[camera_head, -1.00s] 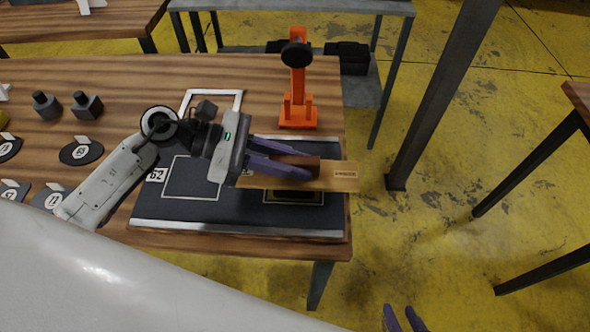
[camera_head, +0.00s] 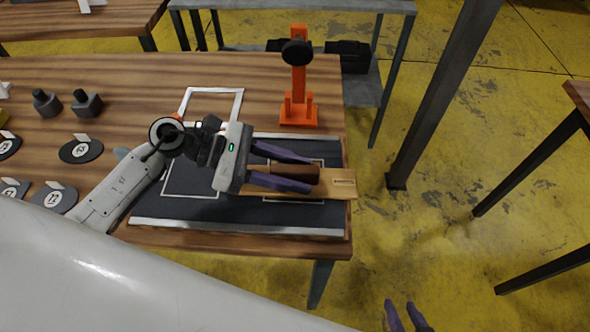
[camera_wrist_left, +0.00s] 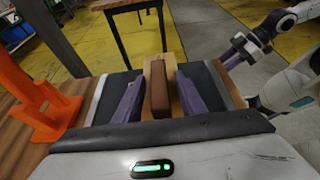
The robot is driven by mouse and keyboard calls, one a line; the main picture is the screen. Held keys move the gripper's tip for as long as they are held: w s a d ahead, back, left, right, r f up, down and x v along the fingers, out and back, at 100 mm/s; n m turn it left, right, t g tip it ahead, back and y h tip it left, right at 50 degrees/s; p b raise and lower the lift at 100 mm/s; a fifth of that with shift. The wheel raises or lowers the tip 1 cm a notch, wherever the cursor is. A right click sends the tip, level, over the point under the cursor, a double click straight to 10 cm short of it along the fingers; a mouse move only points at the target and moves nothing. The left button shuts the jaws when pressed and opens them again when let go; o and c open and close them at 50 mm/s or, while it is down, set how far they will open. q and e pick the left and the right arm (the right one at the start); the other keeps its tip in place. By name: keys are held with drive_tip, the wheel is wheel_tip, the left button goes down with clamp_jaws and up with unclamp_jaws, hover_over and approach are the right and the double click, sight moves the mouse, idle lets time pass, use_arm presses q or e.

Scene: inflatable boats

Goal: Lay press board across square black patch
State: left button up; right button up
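The press board (camera_head: 342,184), a light wood plank with a brown block handle (camera_head: 296,173), lies over the right-hand outlined square on the dark mat (camera_head: 240,209). Its right end reaches past the mat's edge. The square black patch is hidden, apparently under the board. My left gripper (camera_head: 312,170) has its purple fingers on either side of the handle. In the left wrist view gaps show between the fingers and the brown handle (camera_wrist_left: 159,92), so it is open. My right gripper (camera_head: 405,316) is at the bottom edge, empty, its fingertips apart.
An orange stand (camera_head: 298,85) with a black round head stands behind the mat. Dark numbered discs (camera_head: 81,151) and dark weights (camera_head: 87,103) are at the table's left. Open floor lies to the right, with a grey post (camera_head: 440,100).

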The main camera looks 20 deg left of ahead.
use_arm(q)
drive_tip(key=shift+r, duration=0.2)
drive_tip(key=shift+a, duration=0.3)
drive_tip(key=b+v, duration=0.1)
drive_tip(key=v, duration=0.9)
drive_tip(key=shift+s+a+b, duration=0.2)
drive_tip(key=shift+a+b, duration=0.15)
drive_tip(key=shift+s+a+r, duration=0.1)
drive_tip(key=shift+a+r, duration=0.15)
drive_tip(key=shift+a, duration=0.05)
